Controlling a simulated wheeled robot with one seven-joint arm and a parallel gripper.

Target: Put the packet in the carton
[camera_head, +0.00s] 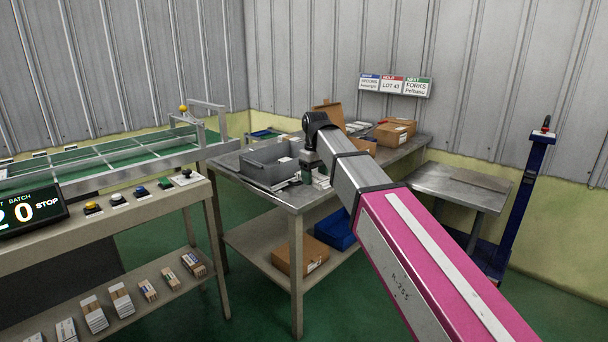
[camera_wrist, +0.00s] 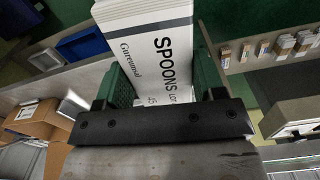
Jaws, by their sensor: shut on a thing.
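The white packet (camera_wrist: 150,42), printed SPOONS, is gripped between the green fingers of my gripper (camera_wrist: 163,88) in the wrist view. In the head view my gripper (camera_head: 309,168) points down over the front part of the metal table, beside the grey crate. A white packet end (camera_head: 321,182) shows just below it. A brown carton with a raised flap (camera_head: 327,113) stands behind my arm at the back of the table. My arm hides most of it, and its inside is not visible. A brown carton (camera_wrist: 38,120) also shows at the left in the wrist view.
A grey crate (camera_head: 262,166) stands left of my gripper. A closed brown box (camera_head: 396,131) sits at the back right. A brown box (camera_head: 300,257) and a blue bin (camera_head: 337,229) are on the lower shelf. A button console (camera_head: 130,205) stands at left.

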